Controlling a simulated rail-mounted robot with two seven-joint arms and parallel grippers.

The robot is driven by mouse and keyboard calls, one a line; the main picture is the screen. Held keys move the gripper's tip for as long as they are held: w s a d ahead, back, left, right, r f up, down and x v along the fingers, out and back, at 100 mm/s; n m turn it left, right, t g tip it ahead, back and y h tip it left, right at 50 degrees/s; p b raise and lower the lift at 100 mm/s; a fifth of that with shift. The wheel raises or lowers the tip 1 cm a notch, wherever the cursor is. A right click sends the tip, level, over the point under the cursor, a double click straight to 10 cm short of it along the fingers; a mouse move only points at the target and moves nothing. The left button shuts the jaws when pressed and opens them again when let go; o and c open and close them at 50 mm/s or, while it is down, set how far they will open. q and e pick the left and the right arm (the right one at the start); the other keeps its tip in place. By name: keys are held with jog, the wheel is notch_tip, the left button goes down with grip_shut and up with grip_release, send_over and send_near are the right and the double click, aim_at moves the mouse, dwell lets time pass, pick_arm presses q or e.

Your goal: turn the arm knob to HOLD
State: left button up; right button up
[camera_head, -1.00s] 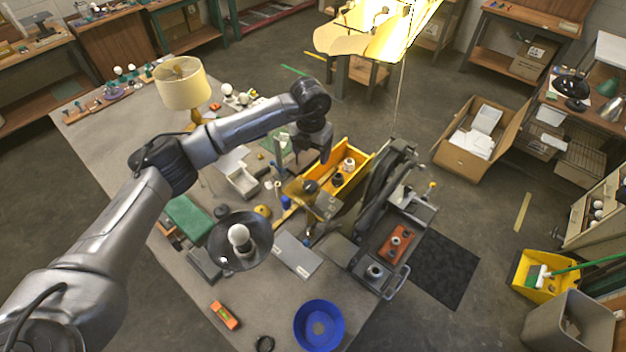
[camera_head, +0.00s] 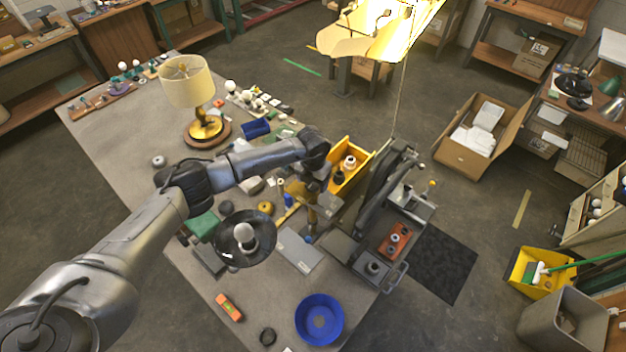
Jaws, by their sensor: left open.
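My left arm reaches across the bench from the left. I cannot clearly make out the arm knob or a HOLD mark; the wrist and gripper cover part of this area. A dark round lamp shade with a white bulb (camera_head: 243,236) lies face up nearer me. My right gripper is out of view.
A yellow bin (camera_head: 352,172) with small parts and a dark upright machine (camera_head: 385,185) stand just right of the gripper. A blue bowl (camera_head: 319,319) is at the front edge. A table lamp with a cream shade (camera_head: 187,82) stands at the back left. The bench's left part is mostly clear.

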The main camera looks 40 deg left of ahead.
pick_arm(q)
jog(key=shift+f, duration=0.1)
jog(key=c, duration=0.9)
jog(key=m+b, duration=0.3)
jog(key=b, duration=0.1)
jog(key=shift+d+f+m, duration=0.1)
jog(key=shift+f+m, duration=0.05)
jog(key=shift+m, duration=0.25)
jog(key=m+b, duration=0.5)
jog(key=m, duration=0.1)
jog(key=m+b, duration=0.4)
jog(key=m, duration=0.1)
jog(key=shift+d+m, duration=0.1)
jog(key=shift+m, duration=0.3)
jog(key=m+b, duration=0.2)
jog(key=shift+s+m, duration=0.1)
jog(key=shift+m, duration=0.3)
jog(key=shift+r+m, duration=0.2)
jog(key=shift+m, duration=0.4)
jog(key=shift+r+m+b, duration=0.1)
jog(key=shift+m+b, duration=0.2)
jog(key=shift+b, duration=0.05)
